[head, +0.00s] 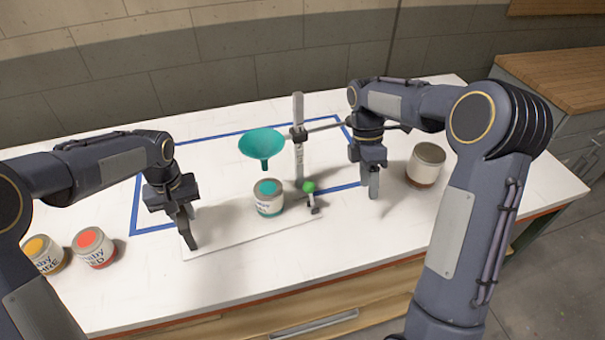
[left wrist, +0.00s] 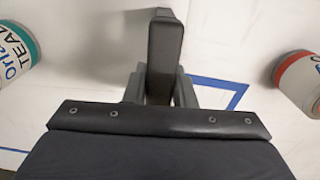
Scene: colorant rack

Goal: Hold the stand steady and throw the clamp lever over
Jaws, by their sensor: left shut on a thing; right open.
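The stand has a grey upright post (head: 299,155) on a flat white base plate (head: 245,236). The clamp lever with a green ball knob (head: 309,187) sits low by the post, to the right of the teal can. My left gripper (head: 191,238) is shut at the left end of the base plate, pointing down; the exact contact is hidden by its fingers. In the left wrist view its dark fingers (left wrist: 165,60) fill the middle. My right gripper (head: 373,187) is open and empty, pointing down, right of the green knob and apart from it.
A teal funnel (head: 265,146) is above and behind a teal-labelled can (head: 268,200). Orange (head: 44,256) and red (head: 93,249) cans stand at left, a lidded can (head: 426,166) at right. Blue tape (head: 137,205) outlines an area of the white table. The table front is clear.

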